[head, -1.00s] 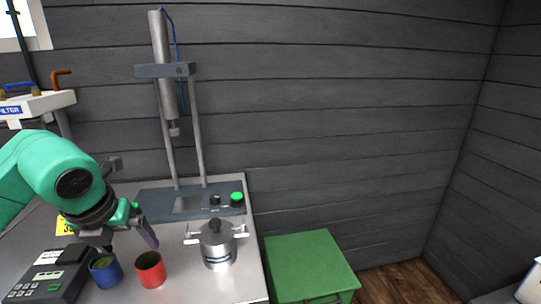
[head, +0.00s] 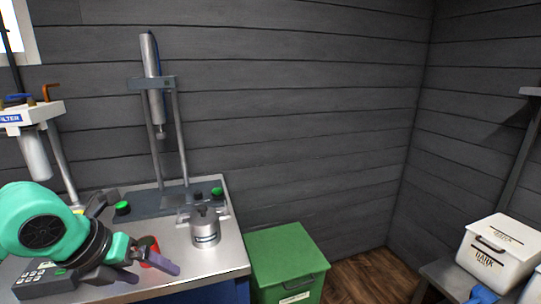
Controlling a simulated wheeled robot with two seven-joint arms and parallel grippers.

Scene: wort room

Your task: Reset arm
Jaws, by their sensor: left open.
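My left gripper (head: 150,272) is at the lower left, low over the front of the metal table (head: 218,262). Its purple-tipped fingers are apart and nothing shows between them. A red cup (head: 150,246) stands just behind the fingers and is partly hidden by them. A steel pot (head: 205,228) with a lid and side handles stands to the right of the gripper, apart from it. My right gripper is not in view.
A press stand (head: 172,199) with green buttons is at the back of the table. A filter unit (head: 32,117) is at the left. A green box (head: 284,262) stands right of the table. White containers (head: 500,249) sit at the far right. Floor shows between.

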